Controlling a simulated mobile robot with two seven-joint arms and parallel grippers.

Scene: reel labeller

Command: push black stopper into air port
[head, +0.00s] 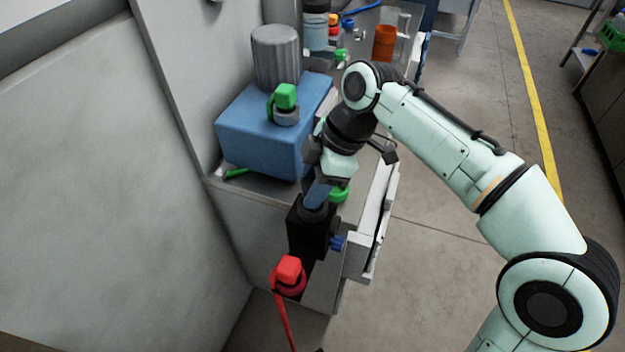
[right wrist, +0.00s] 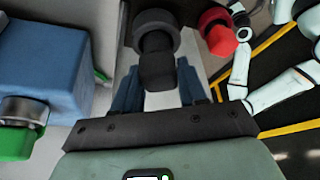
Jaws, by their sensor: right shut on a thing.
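My right gripper (head: 317,196) comes down from above onto the black block (head: 303,236) at the front end of the bench in the head view. In the right wrist view its two blue fingers (right wrist: 158,84) are shut on a black stopper (right wrist: 157,68), a short dark cylinder. A wider dark round part (right wrist: 155,33) lies directly beyond the stopper. I cannot tell whether it is the air port or how deep the stopper sits. In the head view the gripper hides the stopper. My left gripper is out of view.
A red valve handle (head: 288,273) is in front of the black block and also shows in the right wrist view (right wrist: 217,31). A blue box (head: 262,135) with a green valve (head: 285,97) and grey cylinder (head: 276,57) stands behind. A green knob (head: 340,194) is close beside the gripper.

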